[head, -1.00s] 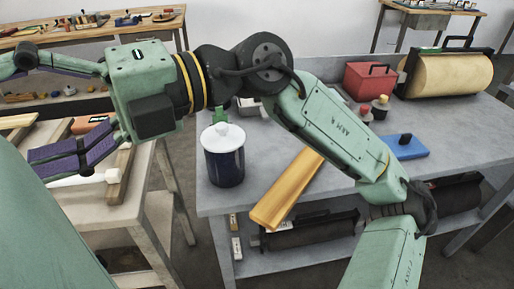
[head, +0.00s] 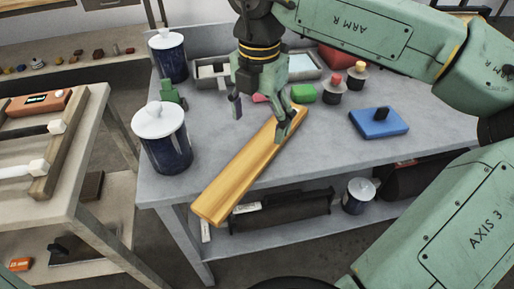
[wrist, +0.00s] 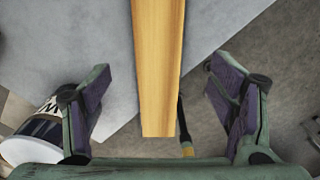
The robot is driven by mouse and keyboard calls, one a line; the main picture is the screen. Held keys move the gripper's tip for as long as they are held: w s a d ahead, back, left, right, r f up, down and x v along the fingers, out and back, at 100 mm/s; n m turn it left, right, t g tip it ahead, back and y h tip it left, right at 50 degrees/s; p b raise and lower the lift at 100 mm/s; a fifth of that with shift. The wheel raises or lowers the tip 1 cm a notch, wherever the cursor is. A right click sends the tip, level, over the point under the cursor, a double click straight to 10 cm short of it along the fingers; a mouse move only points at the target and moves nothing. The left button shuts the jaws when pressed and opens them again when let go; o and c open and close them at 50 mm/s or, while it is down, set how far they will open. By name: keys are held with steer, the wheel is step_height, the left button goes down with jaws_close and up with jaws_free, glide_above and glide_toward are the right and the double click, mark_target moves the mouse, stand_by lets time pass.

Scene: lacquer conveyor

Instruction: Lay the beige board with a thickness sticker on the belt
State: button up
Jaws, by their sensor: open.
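A yellowish-tan wooden board (head: 243,172) lies slantwise on the grey table, its near end jutting past the front edge. No sticker shows on its visible face. My gripper (head: 262,118) is open and empty, pointing down, and overlaps the far part of the board in the head view. In the wrist view the board (wrist: 158,60) runs between the spread fingers of my gripper (wrist: 158,88), apart from both. Its near end shows low in that view. I cannot tell how high the gripper is above it. No belt can be clearly made out.
A dark blue pot with a white lid (head: 163,145) stands left of the board, another (head: 168,57) behind it. A blue block with a black knob (head: 379,123) lies to the right. The grey table (head: 330,155) holds small items behind. A bench with wooden rails (head: 62,150) stands left.

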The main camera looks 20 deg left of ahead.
mark_target(259, 149)
steer(key=f+p, duration=0.1)
steer(key=f, duration=0.3)
steer(key=f+p, duration=0.1)
steer(key=f, duration=0.3)
steer(key=shift+w+a, duration=0.1)
steer(key=shift+w, duration=0.1)
steer(key=c, duration=1.7)
steer(key=shift+r, duration=0.1)
steer(key=shift+c, duration=0.2)
